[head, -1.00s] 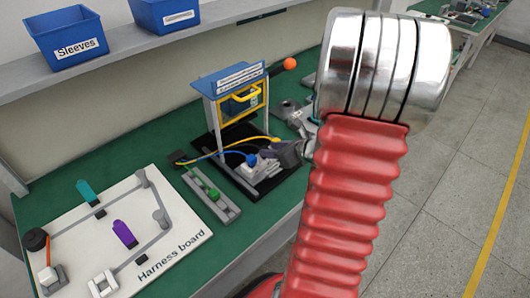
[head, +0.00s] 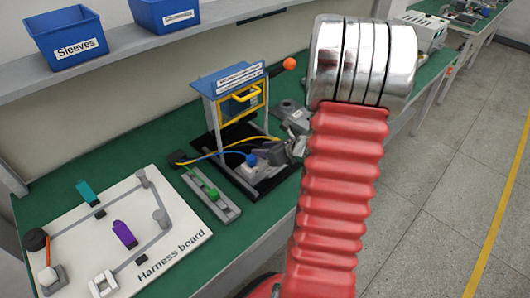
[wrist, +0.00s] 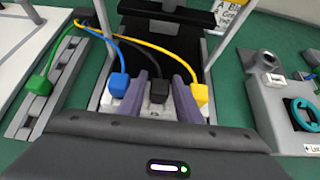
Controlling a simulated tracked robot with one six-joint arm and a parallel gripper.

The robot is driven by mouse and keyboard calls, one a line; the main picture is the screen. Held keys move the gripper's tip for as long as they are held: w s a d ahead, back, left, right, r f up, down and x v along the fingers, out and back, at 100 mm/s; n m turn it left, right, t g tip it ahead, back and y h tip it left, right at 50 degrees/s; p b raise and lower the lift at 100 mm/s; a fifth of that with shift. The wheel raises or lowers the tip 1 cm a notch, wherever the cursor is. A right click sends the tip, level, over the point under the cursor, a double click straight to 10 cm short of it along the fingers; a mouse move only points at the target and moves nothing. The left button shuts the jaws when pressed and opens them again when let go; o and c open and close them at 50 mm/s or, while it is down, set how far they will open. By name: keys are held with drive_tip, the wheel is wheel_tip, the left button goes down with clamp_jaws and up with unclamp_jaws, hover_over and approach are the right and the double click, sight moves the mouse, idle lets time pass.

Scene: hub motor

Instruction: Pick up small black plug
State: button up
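The small black plug (wrist: 157,92) sits upright in a pale block, with a black cable running back from it. My gripper (wrist: 158,80) has its two purple-grey fingers open, one on each side of the plug. A gap shows between the plug and each finger. A blue plug (wrist: 119,85) stands just left of the left finger, and a yellow plug (wrist: 201,95) just right of the right finger. In the head view my gripper (head: 277,153) is low at the block, and the black plug cannot be made out there.
A green plug (wrist: 39,85) sits on a grey rail at the left. A blue-topped stand (head: 233,95) rises behind the plugs. The harness board (head: 190,238) lies to the left. A grey fixture (wrist: 275,100) stands at the right on the green bench.

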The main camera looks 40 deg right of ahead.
drive_tip(key=shift+c, duration=0.4)
clamp_jaws()
drive_tip(key=shift+r, duration=5)
